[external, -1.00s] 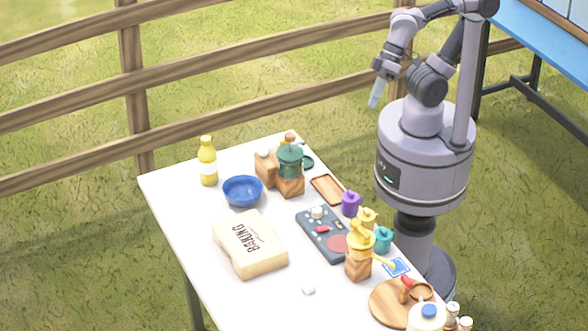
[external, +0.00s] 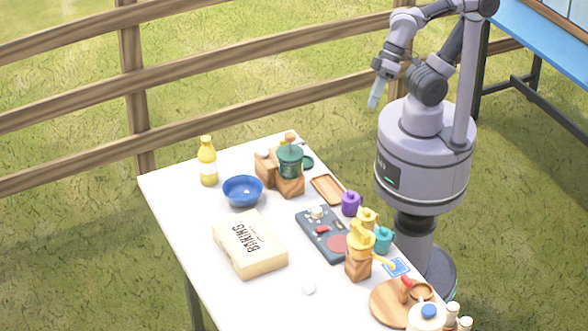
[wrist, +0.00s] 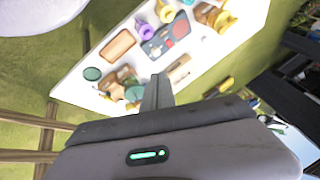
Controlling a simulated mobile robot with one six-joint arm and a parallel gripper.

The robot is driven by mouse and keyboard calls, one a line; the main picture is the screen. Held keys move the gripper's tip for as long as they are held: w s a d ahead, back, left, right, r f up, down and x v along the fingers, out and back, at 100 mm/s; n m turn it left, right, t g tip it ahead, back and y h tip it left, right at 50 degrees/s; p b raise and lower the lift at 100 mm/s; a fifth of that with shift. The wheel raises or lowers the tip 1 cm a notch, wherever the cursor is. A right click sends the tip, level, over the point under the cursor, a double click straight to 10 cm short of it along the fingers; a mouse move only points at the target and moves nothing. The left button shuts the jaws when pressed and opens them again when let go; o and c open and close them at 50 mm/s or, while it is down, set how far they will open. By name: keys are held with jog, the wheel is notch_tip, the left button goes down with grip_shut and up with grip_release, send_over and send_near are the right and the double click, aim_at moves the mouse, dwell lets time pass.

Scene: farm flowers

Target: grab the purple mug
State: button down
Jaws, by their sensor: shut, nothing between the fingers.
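The purple mug (external: 351,203) stands on the white table near the edge closest to my base, between the wooden tray and a yellow mug. It also shows in the wrist view (wrist: 145,28) near the top. My gripper (external: 374,101) is raised above and behind that table edge, well away from the mug, with its fingers pointing down. In the wrist view the closed fingers (wrist: 157,90) show over the table with nothing between them.
A yellow mug (external: 368,217) and a teal mug (external: 383,239) stand beside the purple one. A wooden tray (external: 327,189) and a dark control panel (external: 322,234) lie close by. A green-topped grinder (external: 289,160), blue bowl (external: 243,191) and baking bag (external: 250,243) stand further off. A wooden fence (external: 240,100) runs behind.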

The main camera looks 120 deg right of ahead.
jog(key=c, duration=0.6)
grip_release()
jog(key=shift+o, duration=0.2)
jog(key=n+g+h+p, duration=0.2)
jog(key=n+g+p, duration=0.2)
jog(key=n+g, duration=0.25)
send_over(351, 200)
jog(key=d, duration=0.2)
notch_tip(351, 200, down, 15)
jog(key=shift+n+t, duration=0.25)
jog(key=shift+t, duration=0.1)
jog(key=f+b, duration=0.1)
jog(key=f, duration=0.2)
jog(key=f+b, duration=0.2)
jog(key=f, duration=0.2)
jog(key=s+f+b, duration=0.1)
jog(key=f+b, duration=0.1)
jog(key=f, duration=0.2)
jog(key=shift+f, duration=0.1)
notch_tip(351, 200, down, 6)
jog(key=b, duration=0.3)
jog(key=shift+a+b, duration=0.15)
jog(key=shift+b, duration=0.15)
jog(key=shift+c, duration=0.8)
grip_shut()
